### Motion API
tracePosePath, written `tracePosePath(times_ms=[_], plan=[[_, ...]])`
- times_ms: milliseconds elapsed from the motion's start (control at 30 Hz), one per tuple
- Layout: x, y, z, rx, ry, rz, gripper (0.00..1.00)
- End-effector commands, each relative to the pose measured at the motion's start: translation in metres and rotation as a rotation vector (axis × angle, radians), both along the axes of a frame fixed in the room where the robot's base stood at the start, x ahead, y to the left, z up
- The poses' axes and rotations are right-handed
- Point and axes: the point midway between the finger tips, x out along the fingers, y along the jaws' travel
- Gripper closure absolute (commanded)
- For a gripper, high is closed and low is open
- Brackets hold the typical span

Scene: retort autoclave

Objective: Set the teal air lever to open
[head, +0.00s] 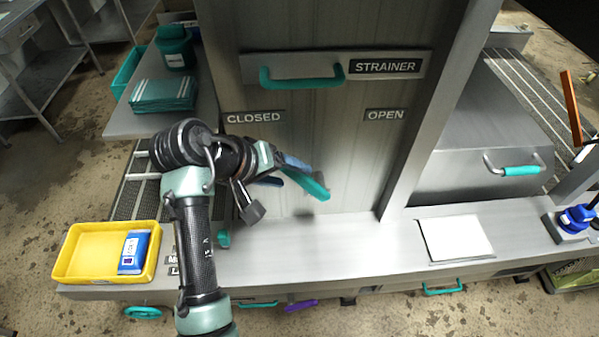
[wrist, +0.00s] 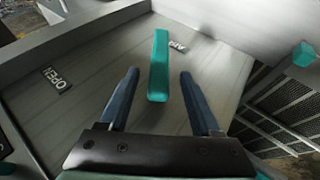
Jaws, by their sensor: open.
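The teal air lever (head: 314,188) is in front of the grey panel, below and between the CLOSED label (head: 253,117) and the OPEN label (head: 386,115). My arm and gripper partly hide it in the head view. My gripper (head: 288,173) is at the lever, with its blue fingers apart. In the wrist view the lever (wrist: 159,62) lies between the two open fingers (wrist: 160,76), with a gap on each side. The OPEN label (wrist: 57,78) shows at the left there. The lever's pivot is hard to make out.
A STRAINER handle (head: 300,76) is above on the panel. A yellow tray (head: 72,262) with a blue box (head: 134,252) sits at the left of the ledge. A white sheet (head: 456,238) lies on its right. The ledge between is mostly clear.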

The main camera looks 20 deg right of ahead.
Motion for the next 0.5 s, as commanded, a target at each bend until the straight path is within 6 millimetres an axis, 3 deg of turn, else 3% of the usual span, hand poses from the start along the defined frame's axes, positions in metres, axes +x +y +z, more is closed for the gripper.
tracePosePath(times_ms=[233,500], plan=[[0.008,-0.023,-0.027,-0.001,0.001,-0.001,0.35],[0.011,-0.029,-0.036,0.000,-0.001,0.000,0.35]])
